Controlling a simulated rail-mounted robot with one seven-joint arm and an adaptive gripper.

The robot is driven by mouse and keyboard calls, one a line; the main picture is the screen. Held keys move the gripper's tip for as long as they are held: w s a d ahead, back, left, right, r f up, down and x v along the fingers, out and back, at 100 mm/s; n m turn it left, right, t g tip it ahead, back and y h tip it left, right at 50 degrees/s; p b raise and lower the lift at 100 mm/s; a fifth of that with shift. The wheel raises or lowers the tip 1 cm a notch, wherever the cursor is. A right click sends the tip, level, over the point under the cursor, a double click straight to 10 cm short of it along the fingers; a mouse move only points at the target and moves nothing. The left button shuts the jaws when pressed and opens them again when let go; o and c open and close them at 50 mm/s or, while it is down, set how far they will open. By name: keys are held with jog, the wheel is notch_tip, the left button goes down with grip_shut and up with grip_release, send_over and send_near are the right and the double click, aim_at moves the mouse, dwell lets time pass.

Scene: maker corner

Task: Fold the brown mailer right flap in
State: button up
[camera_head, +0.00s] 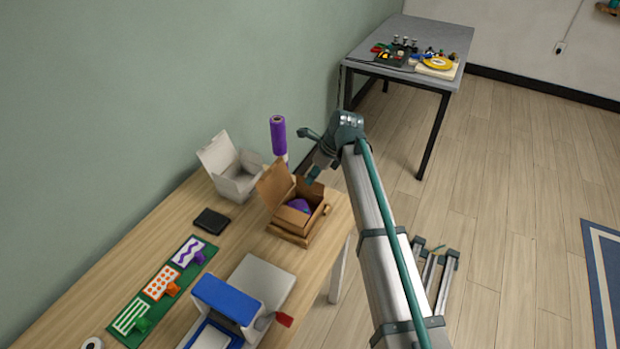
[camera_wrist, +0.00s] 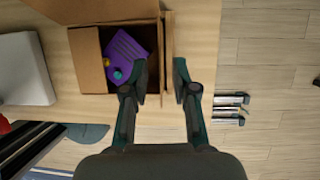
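The brown mailer (camera_head: 290,222) stands open at the table's far right end, with its lid raised at the back left. A purple item (camera_head: 299,205) lies inside it. In the wrist view, the mailer (camera_wrist: 84,62) shows from above with the purple item (camera_wrist: 125,55) in it. Its right flap (camera_wrist: 168,50) looks like a narrow upright strip along the right side. My gripper (camera_head: 312,176) is above the mailer. In the wrist view, my gripper (camera_wrist: 161,78) is open, one finger over the box interior and the other right of the flap. I cannot tell whether either finger touches cardboard.
A white open box (camera_head: 236,180) and a purple roll (camera_head: 278,135) stand behind the mailer. A dark wallet-like block (camera_head: 212,221), a green strip of pattern cards (camera_head: 160,285) and a blue-and-white device (camera_head: 228,298) lie nearer. The floor to the right is mostly clear.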

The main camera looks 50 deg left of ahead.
jog(key=shift+x, duration=1.4)
grip_shut()
